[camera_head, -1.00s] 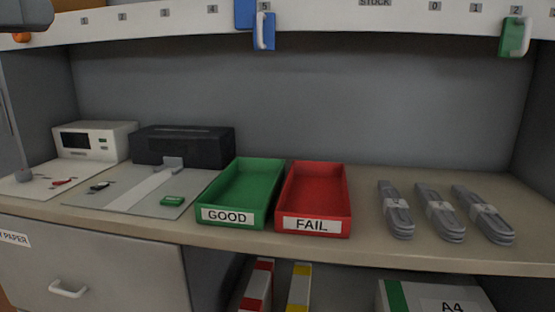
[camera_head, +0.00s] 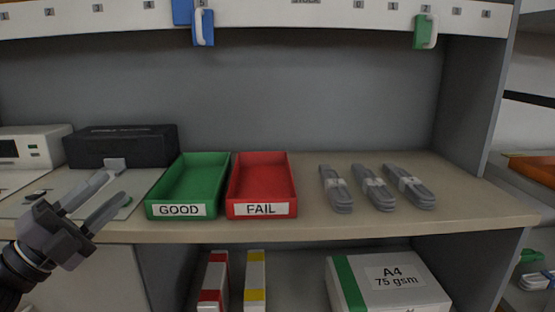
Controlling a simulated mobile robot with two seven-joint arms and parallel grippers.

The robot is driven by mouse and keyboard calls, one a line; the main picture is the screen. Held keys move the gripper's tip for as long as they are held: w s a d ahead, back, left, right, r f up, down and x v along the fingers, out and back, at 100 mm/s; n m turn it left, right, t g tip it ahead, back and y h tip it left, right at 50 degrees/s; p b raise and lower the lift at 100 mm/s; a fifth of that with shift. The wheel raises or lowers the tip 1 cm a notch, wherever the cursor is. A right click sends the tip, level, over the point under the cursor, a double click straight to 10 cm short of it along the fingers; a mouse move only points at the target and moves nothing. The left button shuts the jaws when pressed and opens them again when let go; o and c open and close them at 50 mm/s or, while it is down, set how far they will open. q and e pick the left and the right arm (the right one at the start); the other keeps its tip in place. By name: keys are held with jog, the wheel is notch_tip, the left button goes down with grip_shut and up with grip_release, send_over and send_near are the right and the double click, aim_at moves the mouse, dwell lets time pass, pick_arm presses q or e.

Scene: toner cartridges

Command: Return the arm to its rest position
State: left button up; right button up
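My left gripper (camera_head: 98,202) is at the lower left, in front of the worktop's front edge. Its two fingers are spread apart with nothing visible between them. It overlaps the view of the grey mat (camera_head: 140,183) left of the green tray. My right gripper is not in view.
A green GOOD tray (camera_head: 188,182) and a red FAIL tray (camera_head: 262,182) stand empty on the worktop (camera_head: 300,228). Several grey cable bundles (camera_head: 373,187) lie to the right. A black printer-like box (camera_head: 120,146) stands behind the mat. An A4 paper box (camera_head: 388,283) sits below.

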pick_arm(q)
notch_tip(320, 180, down, 25)
jog(key=s+d+n+y, duration=0.25)
jog(key=n+y, duration=0.85)
jog(key=n, duration=0.6)
jog(key=s+d+f+n+g+y, duration=0.1)
jog(key=s+d+f+n+g, duration=0.25)
jog(key=s+f, duration=0.45)
jog(key=s+d+f+n+g, duration=0.35)
jog(key=s+f, duration=0.25)
jog(key=f, duration=0.3)
notch_tip(320, 180, up, 13)
jog(key=s+m+g+p, duration=0.1)
jog(key=p, duration=1.5)
jog(key=shift+s+a+p, duration=0.15)
jog(key=shift+s+p, duration=0.05)
jog(key=shift+p, duration=0.1)
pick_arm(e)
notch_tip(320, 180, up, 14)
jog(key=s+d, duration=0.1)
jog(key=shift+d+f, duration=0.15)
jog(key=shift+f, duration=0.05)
pick_arm(q)
jog(key=shift+a+r, duration=0.1)
jog(key=shift+r, duration=0.05)
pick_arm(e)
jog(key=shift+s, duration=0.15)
